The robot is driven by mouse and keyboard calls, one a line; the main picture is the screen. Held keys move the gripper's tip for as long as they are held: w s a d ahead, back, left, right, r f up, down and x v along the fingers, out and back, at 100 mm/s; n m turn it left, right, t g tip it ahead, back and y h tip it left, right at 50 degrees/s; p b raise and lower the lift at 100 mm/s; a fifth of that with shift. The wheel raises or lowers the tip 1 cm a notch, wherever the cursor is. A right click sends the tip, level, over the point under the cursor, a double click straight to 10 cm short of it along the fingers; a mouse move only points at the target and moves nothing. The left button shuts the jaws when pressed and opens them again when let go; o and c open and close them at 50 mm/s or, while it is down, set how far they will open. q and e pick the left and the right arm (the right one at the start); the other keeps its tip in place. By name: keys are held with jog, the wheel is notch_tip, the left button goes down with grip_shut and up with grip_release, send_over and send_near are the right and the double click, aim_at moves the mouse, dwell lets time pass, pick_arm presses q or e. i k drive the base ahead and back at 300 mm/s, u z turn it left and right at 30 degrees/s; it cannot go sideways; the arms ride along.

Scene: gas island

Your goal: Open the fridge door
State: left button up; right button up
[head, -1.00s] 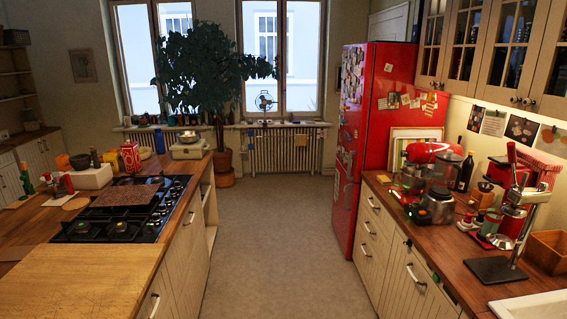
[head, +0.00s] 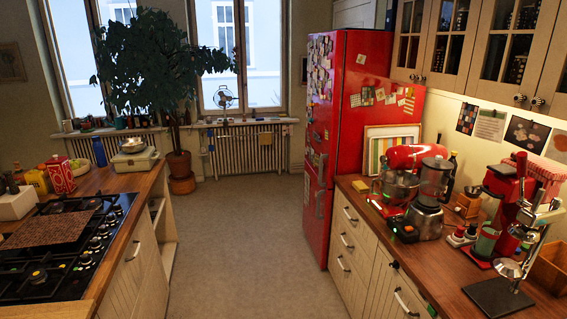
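The red fridge (head: 345,135) stands at the far end of the right-hand counter, with its side panel towards me. Its door side (head: 318,130) faces left into the aisle and is covered with papers and magnets. The door looks shut. A pale handle shows on the door side, seen at a steep angle. Neither of my grippers is in view.
A clear grey floor aisle (head: 235,230) runs between the stove island (head: 125,190) on the left and the wooden counter (head: 440,250) on the right. A potted plant (head: 155,60) and a radiator (head: 245,150) stand at the back.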

aim_at(326, 51)
jog(key=i, duration=3.8)
jog(key=z, duration=1.2)
